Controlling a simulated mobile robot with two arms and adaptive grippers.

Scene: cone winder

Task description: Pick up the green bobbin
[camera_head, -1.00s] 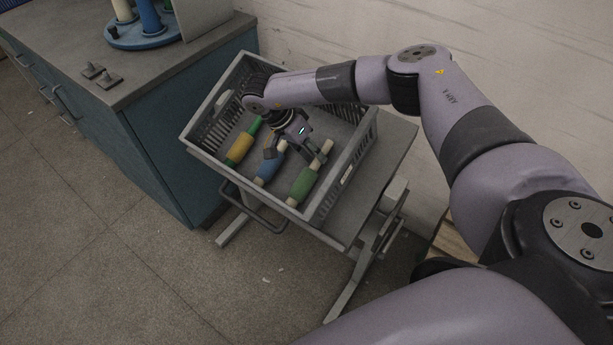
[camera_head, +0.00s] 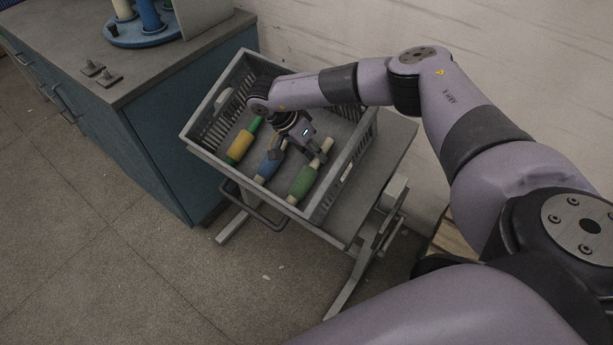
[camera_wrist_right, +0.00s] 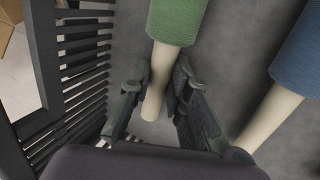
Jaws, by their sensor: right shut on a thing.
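The green bobbin (camera_head: 302,183) lies in the grey crate (camera_head: 240,186), nearest its right wall, with pale bare ends. My right gripper (camera_head: 318,154) is down in the crate, shut on the green bobbin's upper pale end. In the right wrist view, the fingers (camera_wrist_right: 160,88) stand on either side of that pale end, and the green bobbin's wound part (camera_wrist_right: 176,20) is beyond them. The bobbin appears to rest on the crate floor. My left gripper is not in view.
A blue bobbin (camera_head: 268,168) lies beside the green one, and a yellow bobbin (camera_head: 239,147) lies farther left. The slatted crate wall (camera_wrist_right: 75,75) is close to the left finger in the wrist view. A blue cabinet (camera_head: 165,150) stands left of the cart.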

